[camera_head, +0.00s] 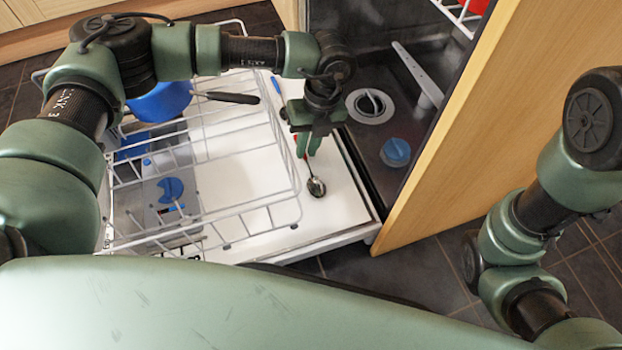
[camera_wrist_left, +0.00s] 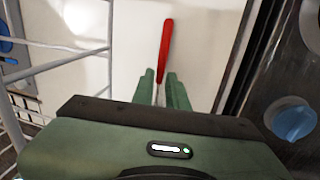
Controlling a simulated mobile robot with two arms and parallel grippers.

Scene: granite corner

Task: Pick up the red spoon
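The red spoon has a red handle and a metal bowl (camera_head: 316,187). It lies on the white inner face of the open dishwasher door, right of the wire rack. My left gripper (camera_head: 308,146) points down over it and hides much of the handle in the head view. In the left wrist view the red handle (camera_wrist_left: 165,48) sticks out past the fingertips. The shaft lies between the two green fingers (camera_wrist_left: 162,85), with a narrow gap showing beside it. The bowl is hidden there by the gripper body. My right gripper is out of view.
A white wire rack (camera_head: 240,213) stands left of the spoon, with a blue bowl (camera_head: 160,102) and a black-handled utensil (camera_head: 232,97). A blue-handled item (camera_head: 277,88) lies beyond. The dishwasher tub with a blue cap (camera_head: 396,152) and a wooden panel (camera_head: 480,130) are at right.

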